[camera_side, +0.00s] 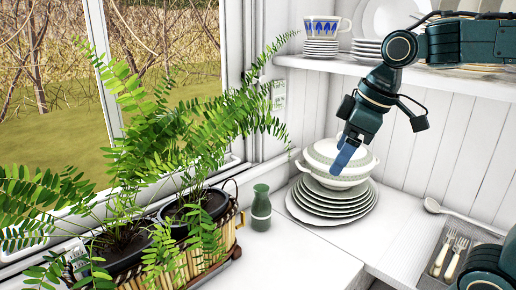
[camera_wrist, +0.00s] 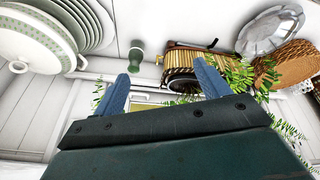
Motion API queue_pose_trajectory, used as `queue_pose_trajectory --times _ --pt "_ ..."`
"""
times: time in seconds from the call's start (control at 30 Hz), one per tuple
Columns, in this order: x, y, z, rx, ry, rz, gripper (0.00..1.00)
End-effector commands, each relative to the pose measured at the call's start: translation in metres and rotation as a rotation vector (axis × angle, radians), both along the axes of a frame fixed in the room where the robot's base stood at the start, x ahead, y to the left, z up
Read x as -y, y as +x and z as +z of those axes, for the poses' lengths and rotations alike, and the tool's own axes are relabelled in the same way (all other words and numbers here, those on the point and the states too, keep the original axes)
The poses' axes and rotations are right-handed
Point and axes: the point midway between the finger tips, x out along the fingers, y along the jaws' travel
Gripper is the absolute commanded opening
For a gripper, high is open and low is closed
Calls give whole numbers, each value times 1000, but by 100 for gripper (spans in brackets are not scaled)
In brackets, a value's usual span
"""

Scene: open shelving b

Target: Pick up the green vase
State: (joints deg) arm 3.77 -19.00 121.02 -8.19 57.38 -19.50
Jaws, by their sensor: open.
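The green vase (camera_side: 261,208) is small and stands upright on the white counter, between the plant basket and a stack of plates. It also shows in the wrist view (camera_wrist: 135,60), above and beyond the left fingertip. My gripper (camera_side: 345,156) hangs in front of the white tureen, above and to the right of the vase. In the wrist view its two blue fingers (camera_wrist: 162,82) are spread apart with nothing between them. The gripper does not touch the vase.
A lidded tureen (camera_side: 341,163) sits on stacked plates (camera_side: 333,205) right of the vase. A wicker basket (camera_side: 217,245) with leafy ferns (camera_side: 150,150) stands left. A ladle (camera_side: 470,219) and a cutlery tray (camera_side: 436,262) lie at right. A shelf (camera_side: 330,65) with dishes runs above. The front counter is clear.

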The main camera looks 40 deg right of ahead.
Motion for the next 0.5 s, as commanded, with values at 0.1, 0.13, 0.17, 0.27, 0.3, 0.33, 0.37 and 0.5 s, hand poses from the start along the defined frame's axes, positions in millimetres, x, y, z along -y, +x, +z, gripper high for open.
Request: queue_pose_trajectory --times 0.1,0.13,0.17,0.27,0.3,0.33,0.37,0.5 --pt "2 29 2 -29 -19 84 75" --pt "3 36 3 -33 -23 108 75" --pt "3 43 2 -39 -28 131 75" --pt "7 65 1 -59 -42 204 75" --pt "8 75 0 -66 -48 233 75" --pt "9 81 -1 -71 -51 257 75" --pt "10 88 -2 -76 -55 279 75" --pt "16 120 -10 -101 -71 383 75"
